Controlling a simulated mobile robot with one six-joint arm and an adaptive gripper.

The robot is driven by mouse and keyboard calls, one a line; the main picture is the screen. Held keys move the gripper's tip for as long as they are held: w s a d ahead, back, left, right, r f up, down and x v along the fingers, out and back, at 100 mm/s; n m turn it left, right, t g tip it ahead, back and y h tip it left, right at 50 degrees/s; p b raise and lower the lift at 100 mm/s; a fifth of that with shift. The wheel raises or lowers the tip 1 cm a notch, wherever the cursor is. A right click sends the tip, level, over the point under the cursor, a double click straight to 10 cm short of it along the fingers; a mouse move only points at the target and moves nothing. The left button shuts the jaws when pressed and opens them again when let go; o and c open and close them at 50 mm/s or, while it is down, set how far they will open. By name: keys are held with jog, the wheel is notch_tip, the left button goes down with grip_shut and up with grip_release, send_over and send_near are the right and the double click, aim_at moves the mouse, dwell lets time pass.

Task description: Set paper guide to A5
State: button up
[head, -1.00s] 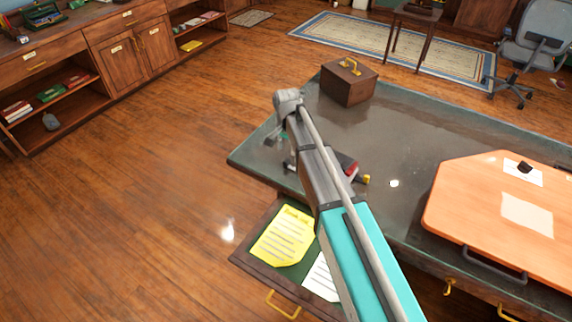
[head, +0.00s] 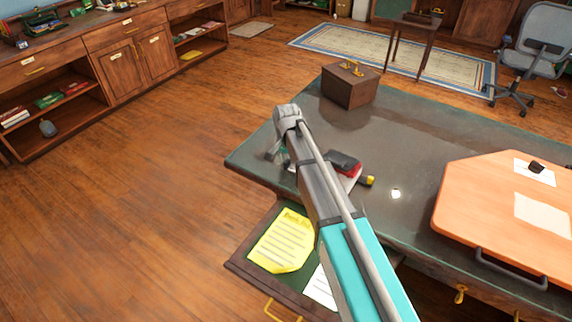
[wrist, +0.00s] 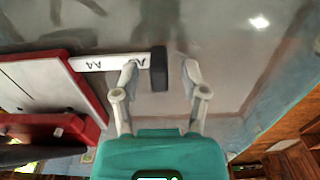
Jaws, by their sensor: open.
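The red hole punch (head: 345,162) sits on the dark desk in the head view, partly hidden behind my arm. In the wrist view its red and white body (wrist: 40,90) is at the left. A white paper guide (wrist: 100,62) with dark size letters sticks out from it to the right, ending in a dark end piece (wrist: 158,68). My gripper (wrist: 159,74) is open, its fingers on either side of that end piece in the picture. Whether they touch it or are level with it, I cannot tell. In the head view my arm hides most of the gripper.
An open drawer (head: 238,262) below the desk holds a yellow sheet (head: 283,240) and a white sheet. A wooden box (head: 349,90) stands at the desk's far corner. An orange board (head: 480,215) lies at the right. The desk top between box and board is clear.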

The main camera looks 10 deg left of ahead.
jog(key=shift+f, duration=0.1)
grip_shut()
dwell(0.3)
jog(key=shift+s, duration=0.15)
